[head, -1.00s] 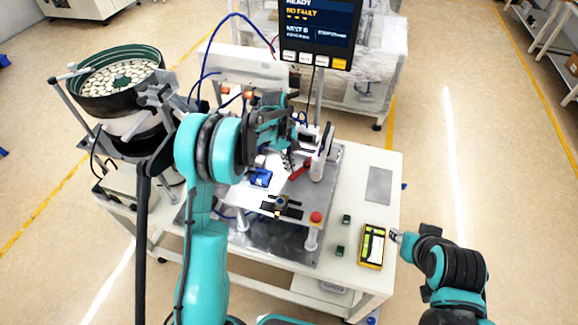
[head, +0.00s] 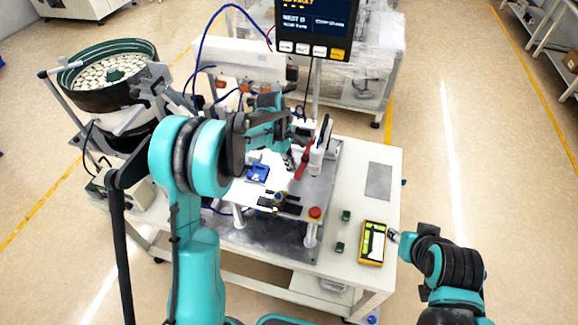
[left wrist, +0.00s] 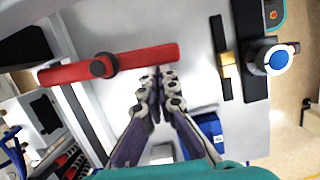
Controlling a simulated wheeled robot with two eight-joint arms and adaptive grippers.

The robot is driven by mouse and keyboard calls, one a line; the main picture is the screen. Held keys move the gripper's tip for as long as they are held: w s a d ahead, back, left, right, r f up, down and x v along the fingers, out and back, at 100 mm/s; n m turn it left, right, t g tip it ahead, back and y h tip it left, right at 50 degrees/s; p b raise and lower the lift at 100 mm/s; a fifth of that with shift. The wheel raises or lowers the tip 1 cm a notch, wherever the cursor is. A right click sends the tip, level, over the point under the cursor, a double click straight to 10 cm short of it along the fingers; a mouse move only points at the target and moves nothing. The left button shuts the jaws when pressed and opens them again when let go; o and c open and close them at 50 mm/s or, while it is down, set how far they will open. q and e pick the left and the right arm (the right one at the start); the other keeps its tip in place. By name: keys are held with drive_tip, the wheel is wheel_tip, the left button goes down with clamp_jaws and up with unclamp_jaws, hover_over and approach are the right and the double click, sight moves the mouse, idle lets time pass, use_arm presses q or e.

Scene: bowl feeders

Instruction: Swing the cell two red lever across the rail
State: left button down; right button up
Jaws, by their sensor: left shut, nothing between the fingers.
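The red lever (head: 304,160) stands on the bench fixture beside a white post, and in the head view it slants steeply. In the left wrist view the red lever (left wrist: 145,60) lies nearly level across the picture, with a dark round collar (left wrist: 103,65) and its left part over a pale strip. My left gripper (head: 289,160) is just left of the lever. In the left wrist view my left gripper (left wrist: 160,77) is shut and empty, its tips close to the lever's right part; contact cannot be told. My right gripper (head: 395,237) is beside a yellow handheld device, too small to read.
A blue block (head: 257,173) and a black clamp with a yellow part (head: 280,204) are on the fixture plate. A red button (head: 315,212) stands at its front right. The yellow device (head: 372,243) lies on the bench. A bowl feeder (head: 108,75) stands at left.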

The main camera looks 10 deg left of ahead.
use_arm(q)
drive_tip(key=shift+s+d, duration=0.15)
drive_tip(key=shift+d, duration=0.1)
use_arm(e)
drive_tip(key=shift+f, duration=0.3)
use_arm(q)
drive_tip(key=shift+a, duration=0.1)
